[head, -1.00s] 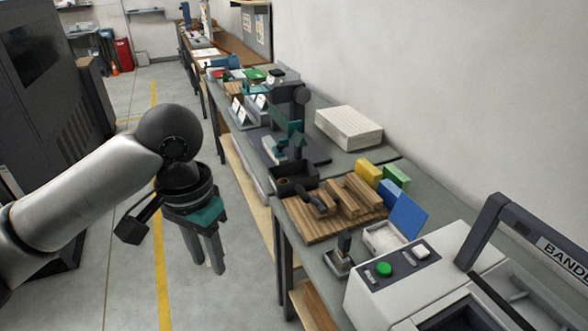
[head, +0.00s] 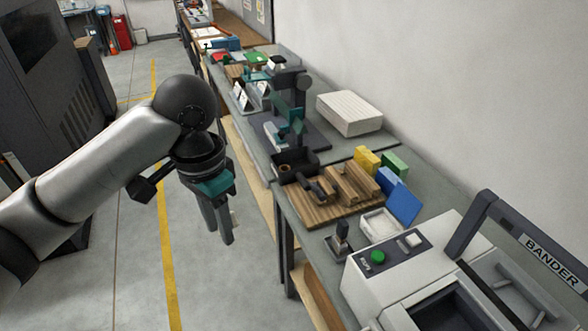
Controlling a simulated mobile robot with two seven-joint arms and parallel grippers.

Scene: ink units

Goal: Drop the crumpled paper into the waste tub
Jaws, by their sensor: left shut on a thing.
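My left gripper (head: 221,236) points downward over the open floor, just left of the workbench. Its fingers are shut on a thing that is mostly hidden. Only a small pale patch shows beside the fingers, which fits the crumpled paper (head: 234,217). I cannot make out its shape. I see no waste tub that I can be sure of in the head view. My right gripper is not in view.
A long grey workbench (head: 262,165) runs along the right wall. It holds a dark box (head: 297,168), a wooden board with blocks (head: 309,213), a white stack (head: 349,113) and a bander machine (head: 420,270). The floor (head: 135,250) is clear around a yellow line.

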